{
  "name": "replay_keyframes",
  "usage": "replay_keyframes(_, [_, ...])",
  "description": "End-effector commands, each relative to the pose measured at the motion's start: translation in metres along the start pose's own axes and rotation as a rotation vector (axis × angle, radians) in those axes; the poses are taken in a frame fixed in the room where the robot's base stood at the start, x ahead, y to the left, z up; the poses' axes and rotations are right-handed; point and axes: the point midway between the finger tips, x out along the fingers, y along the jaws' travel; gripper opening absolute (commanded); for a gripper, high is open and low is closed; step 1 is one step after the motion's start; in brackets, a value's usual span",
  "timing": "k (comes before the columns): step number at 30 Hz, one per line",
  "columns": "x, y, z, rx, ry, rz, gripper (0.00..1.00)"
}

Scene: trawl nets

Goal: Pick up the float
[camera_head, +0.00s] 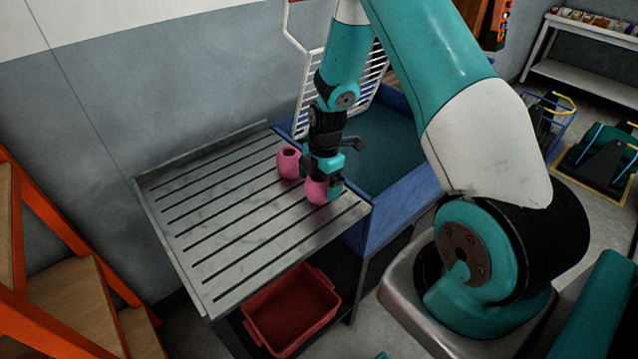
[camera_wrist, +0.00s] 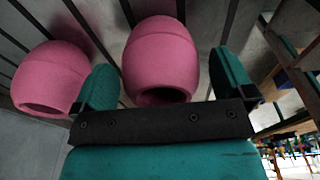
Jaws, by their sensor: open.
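Two pink, barrel-shaped floats with dark openings are on a slatted grey metal top. In the head view, one float (camera_head: 317,192) is right at my gripper (camera_head: 326,181), partly hidden by it. The other float (camera_head: 288,163) stands a little behind and to the left. In the wrist view, the first float (camera_wrist: 161,58) sits between the two teal fingers of my gripper (camera_wrist: 165,80), which are apart. I cannot tell whether either finger touches it. The second float (camera_wrist: 52,78) is outside the left finger, close to it.
The slatted top (camera_head: 225,235) is clear toward the left and front. A blue-walled basin (camera_head: 400,208) adjoins it on the right, with a white wire rack (camera_head: 303,110) behind. A red bin (camera_head: 290,310) sits below. An orange-framed stair (camera_head: 60,230) stands at left.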

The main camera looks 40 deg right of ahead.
Motion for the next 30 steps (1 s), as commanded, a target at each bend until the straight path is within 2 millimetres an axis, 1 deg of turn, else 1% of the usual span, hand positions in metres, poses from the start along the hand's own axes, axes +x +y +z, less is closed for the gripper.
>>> replay_keyframes(1, [0.0053, -0.0008, -0.0004, 0.0, 0.001, -0.003, 1.0])
replay_keyframes(4, [0.0124, -0.0008, -0.0003, 0.0, 0.0, -0.002, 1.0])
replay_keyframes(11, [0.0141, -0.0003, 0.0, 0.0, 0.0, 0.0, 1.0])
replay_keyframes(12, [0.0141, -0.0003, 0.0, 0.0, 0.0, 0.0, 0.91])
replay_keyframes(14, [0.014, -0.0003, 0.0001, 0.0, 0.0, 0.0, 0.77])
replay_keyframes(15, [0.014, -0.0004, 0.0, 0.0, 0.0, 0.0, 0.68])
replay_keyframes(17, [0.0139, -0.0003, 0.0001, 0.0, 0.0, 0.0, 0.54])
replay_keyframes(18, [0.0139, -0.0003, 0.0001, 0.0, 0.0, 0.0, 0.51])
replay_keyframes(26, [0.0129, -0.0002, 0.0, 0.0, 0.0, 0.001, 0.51])
replay_keyframes(30, [0.006, 0.0005, -0.0006, 0.0, -0.001, 0.003, 0.51])
